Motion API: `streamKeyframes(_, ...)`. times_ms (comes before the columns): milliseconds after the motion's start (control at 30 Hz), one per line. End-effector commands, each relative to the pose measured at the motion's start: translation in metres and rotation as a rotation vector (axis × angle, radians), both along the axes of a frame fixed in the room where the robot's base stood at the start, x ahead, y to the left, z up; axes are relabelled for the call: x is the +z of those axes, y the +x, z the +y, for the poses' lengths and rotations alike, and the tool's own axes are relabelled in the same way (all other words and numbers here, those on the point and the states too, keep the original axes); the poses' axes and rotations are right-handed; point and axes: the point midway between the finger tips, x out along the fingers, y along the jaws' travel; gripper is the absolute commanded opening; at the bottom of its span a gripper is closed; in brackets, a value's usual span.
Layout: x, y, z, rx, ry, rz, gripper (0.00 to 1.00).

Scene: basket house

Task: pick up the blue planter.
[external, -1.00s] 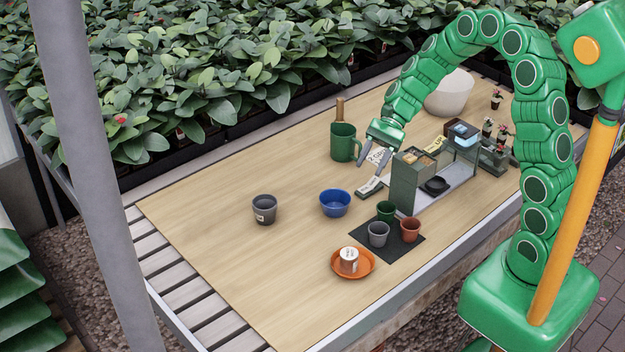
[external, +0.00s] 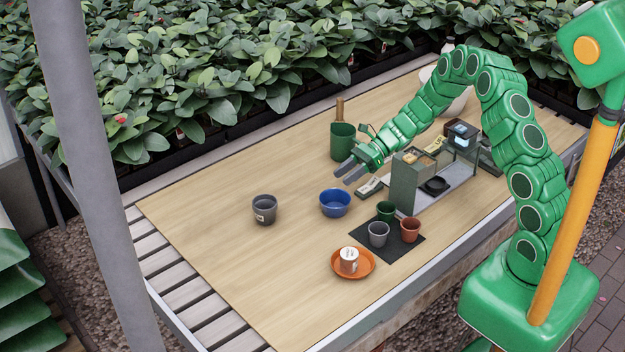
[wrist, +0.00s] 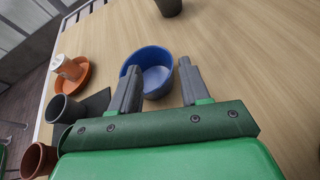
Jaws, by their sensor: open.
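The blue planter (external: 335,204) is a round, empty bowl standing upright on the wooden table. My gripper (external: 346,173) is open and empty, a little behind and above the planter in the external view. In the wrist view the blue planter (wrist: 150,66) lies ahead, beyond and between the two grey fingers of my gripper (wrist: 158,75). The left finger hides part of its rim. I see no contact between them in the external view.
A grey pot (external: 264,210) is to the left of the planter. Small pots, including a terracotta one (external: 410,230), and an orange saucer (external: 366,273) are in front. The left table area is clear.

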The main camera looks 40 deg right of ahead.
Motion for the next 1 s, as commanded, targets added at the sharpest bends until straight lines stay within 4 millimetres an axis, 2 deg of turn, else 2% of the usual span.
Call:
streamKeyframes(100, -0.013, 0.006, -0.007, -0.036, 0.008, 0.025, 0.46)
streamKeyframes(333, -0.021, 0.009, -0.006, -0.055, 0.013, 0.042, 0.46)
streamKeyframes(667, -0.030, 0.013, 0.020, -0.055, 0.012, 0.042, 0.46)
streamKeyframes(1000, -0.042, 0.014, 0.060, -0.053, 0.012, 0.042, 0.46)
